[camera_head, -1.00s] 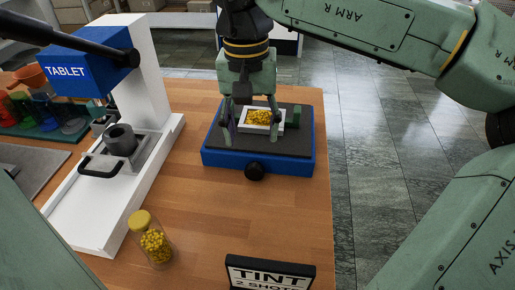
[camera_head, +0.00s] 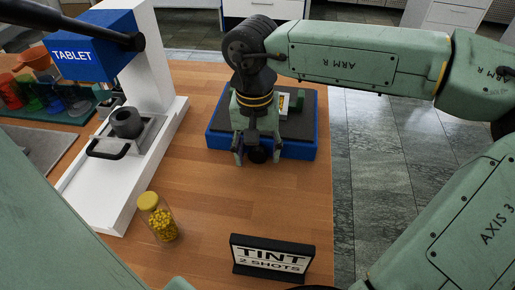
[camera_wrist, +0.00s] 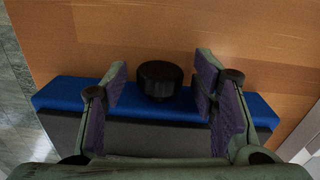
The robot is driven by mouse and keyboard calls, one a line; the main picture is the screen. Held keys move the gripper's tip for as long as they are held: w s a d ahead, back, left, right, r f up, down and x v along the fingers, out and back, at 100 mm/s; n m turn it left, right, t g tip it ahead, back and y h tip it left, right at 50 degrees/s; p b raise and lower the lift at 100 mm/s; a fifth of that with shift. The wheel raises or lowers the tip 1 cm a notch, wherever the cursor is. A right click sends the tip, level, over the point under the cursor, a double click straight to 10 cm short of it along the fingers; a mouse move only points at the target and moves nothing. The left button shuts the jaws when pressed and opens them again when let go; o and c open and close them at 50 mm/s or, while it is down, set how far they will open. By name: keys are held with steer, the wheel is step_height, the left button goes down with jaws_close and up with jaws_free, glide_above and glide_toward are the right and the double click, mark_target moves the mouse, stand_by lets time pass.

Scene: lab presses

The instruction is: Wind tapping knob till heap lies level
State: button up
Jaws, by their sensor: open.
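The black tapping knob (camera_wrist: 160,80) sticks out from the front edge of the blue tapping base (camera_wrist: 65,92). In the head view the knob (camera_head: 257,155) shows between the fingers of my gripper (camera_head: 256,160). The base (camera_head: 305,152) has a dark top. The white tray (camera_head: 282,104) with the yellow heap is mostly hidden behind my gripper, so I cannot tell how level the heap lies.
A white press with a blue TABLET head (camera_head: 90,50) stands at the left. A jar of yellow pellets (camera_head: 158,217) and a TINT sign (camera_head: 270,258) stand nearer on the wooden table. Bare table (camera_head: 230,195) lies in front of the base. Coloured bottles (camera_head: 50,95) stand far left.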

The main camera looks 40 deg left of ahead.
steer(key=c, duration=1.1)
steer(key=y+b, duration=0.1)
steer(key=g+y+b, duration=0.1)
steer(key=shift+d+f+b, duration=0.2)
steer(key=shift+f+b, duration=0.1)
steer(key=shift+f, duration=0.05)
steer(key=shift+c, duration=0.2)
steer(key=shift+w+g+y+b, duration=0.1)
steer(key=shift+g+y+b, duration=0.3)
steer(key=shift+y+b, duration=0.5)
steer(key=shift+d+r+y+b, duration=0.1)
steer(key=shift+r+y+b, duration=0.15)
steer(key=shift+b, duration=0.2)
steer(key=o, duration=1.1)
steer(key=shift+o, duration=0.2)
